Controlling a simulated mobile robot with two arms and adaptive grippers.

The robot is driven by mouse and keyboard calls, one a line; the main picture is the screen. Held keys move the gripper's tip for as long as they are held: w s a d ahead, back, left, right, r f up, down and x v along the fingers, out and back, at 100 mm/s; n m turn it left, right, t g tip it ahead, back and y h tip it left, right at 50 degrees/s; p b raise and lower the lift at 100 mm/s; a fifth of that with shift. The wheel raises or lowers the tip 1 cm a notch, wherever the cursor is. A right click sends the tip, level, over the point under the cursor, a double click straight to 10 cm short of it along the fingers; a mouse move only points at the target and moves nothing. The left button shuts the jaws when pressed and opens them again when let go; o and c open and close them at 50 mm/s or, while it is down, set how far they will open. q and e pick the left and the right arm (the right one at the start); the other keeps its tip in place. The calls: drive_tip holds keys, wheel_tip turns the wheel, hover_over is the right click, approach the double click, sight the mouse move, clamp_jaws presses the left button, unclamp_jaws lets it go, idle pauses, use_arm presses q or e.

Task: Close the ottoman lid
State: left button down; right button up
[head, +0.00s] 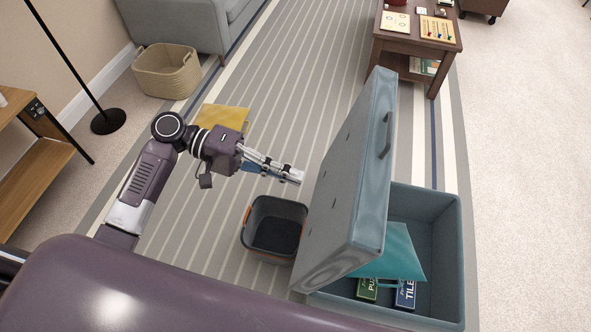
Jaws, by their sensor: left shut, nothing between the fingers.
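The ottoman (455,250) is a blue-grey box at the lower right. Its lid (347,165) stands up steeply, open, on the box's left side, with a dark handle (386,135) on the face toward the right. Inside the box are a teal item (400,252) and boxed games, one green (367,289) and one blue (405,294). My left gripper (298,176) is shut and empty, just left of the lid's outer face; I cannot tell whether it touches the lid. My right gripper is not in view.
A dark bin (274,228) stands on the striped rug left of the lid. A yellow item (222,117) lies behind my left arm. A wicker basket (167,72), sofa (190,22) and lamp base (108,121) are at upper left. A wooden table (415,45) stands at the back.

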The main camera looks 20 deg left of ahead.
sight(354, 197)
use_arm(q)
drive_tip(key=p+x, duration=0.3)
drive_tip(key=x, duration=0.6)
drive_tip(key=shift+d, duration=0.4)
drive_tip(key=shift+d+f, duration=0.2)
drive_tip(key=shift+d, duration=0.3)
drive_tip(key=shift+f, duration=0.1)
drive_tip(key=shift+d, duration=0.1)
